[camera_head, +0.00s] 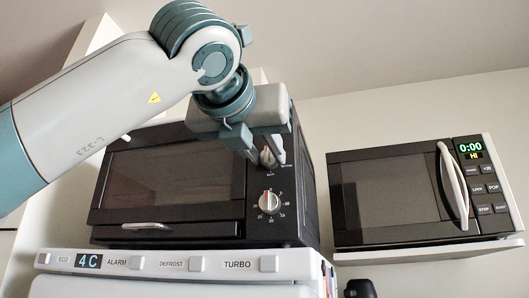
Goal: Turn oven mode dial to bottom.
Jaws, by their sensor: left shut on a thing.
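A black oven (175,185) stands on top of a white appliance, its dark door on the left and its control panel on the right. The oven mode dial (268,157) is the upper knob on that panel, with small printed labels around it that are too small to read. My left gripper (264,158) reaches in from above and is shut on this dial, one finger on each side of it. The gripper hides part of the dial and its upper markings. My right gripper does not show.
The white appliance (190,264) under the oven has buttons and a "4 C" display. A black microwave (400,190) stands on a white shelf (430,251) to the right, with a gap between it and the oven. A dark object (360,289) shows at the bottom.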

